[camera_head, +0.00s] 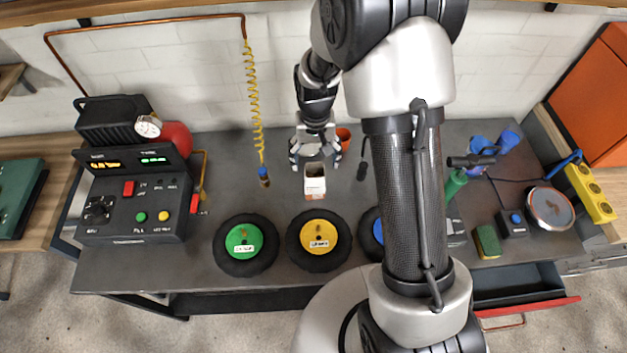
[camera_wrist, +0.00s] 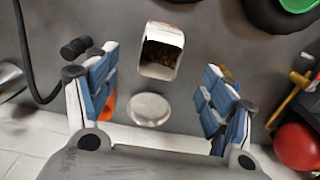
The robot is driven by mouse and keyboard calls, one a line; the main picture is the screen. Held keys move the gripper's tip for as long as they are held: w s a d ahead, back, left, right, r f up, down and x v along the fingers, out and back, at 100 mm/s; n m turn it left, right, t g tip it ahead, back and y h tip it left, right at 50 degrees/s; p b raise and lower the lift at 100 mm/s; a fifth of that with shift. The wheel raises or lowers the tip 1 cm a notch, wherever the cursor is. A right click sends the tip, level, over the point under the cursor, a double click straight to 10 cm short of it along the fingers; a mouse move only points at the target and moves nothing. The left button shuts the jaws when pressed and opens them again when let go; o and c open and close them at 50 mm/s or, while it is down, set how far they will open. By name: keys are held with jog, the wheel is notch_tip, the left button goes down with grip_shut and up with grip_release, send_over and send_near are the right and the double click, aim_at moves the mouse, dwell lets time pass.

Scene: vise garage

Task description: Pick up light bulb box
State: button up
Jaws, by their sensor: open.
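The light bulb box (camera_head: 315,183) is a small white open-topped box with some red on its side. It stands on the grey workbench, behind the wheel with the yellow hub. In the wrist view the box (camera_wrist: 163,42) shows its dark inside, with brownish contents that I cannot make out. My gripper (camera_head: 315,158) is open and empty, pointing down near the back of the box. In the wrist view its blue-padded fingers (camera_wrist: 160,85) are spread left and right, and the box lies between and slightly beyond their tips. No contact with the box shows.
Wheels with green (camera_head: 244,242), yellow (camera_head: 320,240) and blue hubs lie along the front of the workbench (camera_head: 215,180). A control panel (camera_head: 135,200) stands left. A round pale disc (camera_wrist: 148,109) lies near the box. An orange cup (camera_head: 343,136) is behind my gripper.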

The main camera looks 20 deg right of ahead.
aim_at(315, 176)
notch_tip(315, 176, down, 9)
jog(key=shift+f+b, duration=0.15)
jog(key=shift+b, duration=0.95)
jog(key=f, duration=0.1)
jog(key=f+b, duration=0.1)
jog(key=f, duration=0.1)
jog(key=f+b, duration=0.1)
jog(key=f, duration=0.1)
jog(key=shift+w, duration=0.35)
jog(key=c, duration=1.1)
